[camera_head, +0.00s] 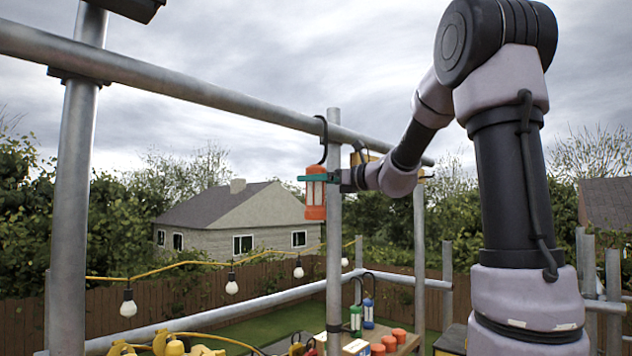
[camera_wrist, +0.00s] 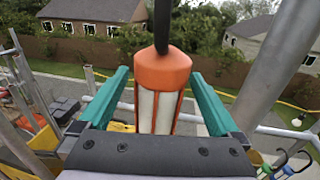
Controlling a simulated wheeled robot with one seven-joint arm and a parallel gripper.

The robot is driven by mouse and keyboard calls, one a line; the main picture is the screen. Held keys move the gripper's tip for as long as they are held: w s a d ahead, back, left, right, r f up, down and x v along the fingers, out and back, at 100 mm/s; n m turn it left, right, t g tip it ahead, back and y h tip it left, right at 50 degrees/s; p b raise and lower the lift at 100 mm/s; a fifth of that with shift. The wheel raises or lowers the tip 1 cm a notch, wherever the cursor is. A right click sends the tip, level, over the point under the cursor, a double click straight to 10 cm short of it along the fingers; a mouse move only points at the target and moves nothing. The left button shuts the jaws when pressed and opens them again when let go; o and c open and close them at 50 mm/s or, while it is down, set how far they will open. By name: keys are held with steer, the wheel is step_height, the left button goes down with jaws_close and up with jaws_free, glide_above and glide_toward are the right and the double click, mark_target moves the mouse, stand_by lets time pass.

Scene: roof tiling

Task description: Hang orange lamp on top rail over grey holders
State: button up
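The orange lamp (camera_head: 316,207), with pale panels, hangs upright by a black hook (camera_head: 323,128) that loops over the top rail (camera_head: 220,97), beside the middle upright post in the head view. My gripper (camera_head: 312,178) reaches it from the right, its green fingers level with the lamp's upper body. In the wrist view the lamp (camera_wrist: 163,75) stands between the two fingers (camera_wrist: 160,85), with background showing in gaps on both sides, so the gripper looks open around it. The rail contact is outside the wrist view. I cannot clearly tell which parts are the grey holders.
A green lamp (camera_head: 355,319) and a blue lamp (camera_head: 368,312) are low by the lower rail (camera_head: 290,298). Orange items (camera_head: 391,342) sit on a wooden table. A bulb string (camera_head: 205,264) crosses below. A thick post (camera_head: 68,200) stands at left.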

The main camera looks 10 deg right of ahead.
steer(key=shift+f, duration=0.1)
steer(key=v, duration=1.1)
steer(key=s+a+f+n+g+h, duration=0.2)
steer(key=s+a+f+n+g, duration=0.15)
steer(key=s+f+n, duration=0.3)
steer(key=s+a+f+n+g+h, duration=0.2)
steer(key=s+a+f+n+g, duration=0.15)
steer(key=s+f+n, duration=0.35)
steer(key=s+d+f+n+t+h, duration=0.1)
steer(key=s+d+f+n+h, duration=0.3)
steer(key=s+n, duration=0.4)
steer(key=shift+s+d+f+n+h, duration=0.3)
steer(key=shift+d+n+h, duration=0.35)
steer(key=shift+h, duration=0.75)
steer(key=shift+a, duration=0.2)
